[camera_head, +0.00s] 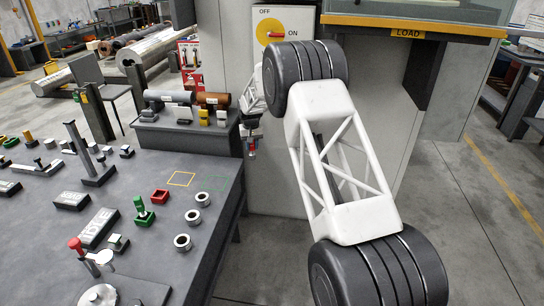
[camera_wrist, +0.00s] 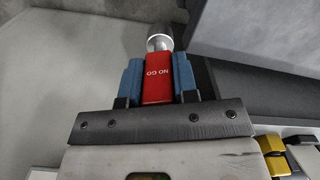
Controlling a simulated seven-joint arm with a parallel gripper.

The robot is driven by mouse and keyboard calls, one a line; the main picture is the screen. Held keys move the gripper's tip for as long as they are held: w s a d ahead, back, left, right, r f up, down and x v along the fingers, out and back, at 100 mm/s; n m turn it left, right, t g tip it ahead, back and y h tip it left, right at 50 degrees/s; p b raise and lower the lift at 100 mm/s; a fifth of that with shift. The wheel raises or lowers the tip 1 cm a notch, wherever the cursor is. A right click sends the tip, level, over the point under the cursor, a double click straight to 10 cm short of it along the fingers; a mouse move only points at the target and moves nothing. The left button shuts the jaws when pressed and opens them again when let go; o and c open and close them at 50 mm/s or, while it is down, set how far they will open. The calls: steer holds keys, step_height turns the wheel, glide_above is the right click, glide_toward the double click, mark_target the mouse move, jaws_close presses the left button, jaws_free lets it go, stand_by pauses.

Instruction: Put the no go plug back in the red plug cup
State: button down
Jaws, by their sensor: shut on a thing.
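The no go plug (camera_wrist: 158,78) has a red handle lettered "NO GO" and a bright metal end. It sits between the two blue fingers of my gripper (camera_wrist: 159,82) in the wrist view. In the head view the plug (camera_head: 252,148) shows small and red below my gripper (camera_head: 251,138), in the air past the right edge of the table. The red plug cup (camera_head: 160,196) is a small square red cup on the table, to the left of and nearer than my gripper. It looks empty.
A green cup (camera_head: 145,215) holding a green-handled plug stands beside the red cup. Several metal rings (camera_head: 193,216) lie to its right. Yellow and green outlined squares mark bare table behind. A raised block (camera_head: 188,130) with cylinders stands left of my gripper.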

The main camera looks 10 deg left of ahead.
steer(key=s+a+r, duration=0.2)
steer(key=s+a, duration=1.1)
steer(key=a, duration=0.3)
steer(key=s+a+r+n, duration=0.1)
steer(key=s+a+r, duration=0.2)
steer(key=s+a, duration=1.1)
steer(key=a, duration=0.2)
steer(key=shift+s+a+r+n, duration=0.2)
steer(key=shift+a+r+n, duration=0.1)
steer(key=shift+a, duration=0.05)
steer(key=shift+f, duration=2.85)
steer(key=shift+f, duration=1.7)
steer(key=c, duration=0.8)
jaws_free()
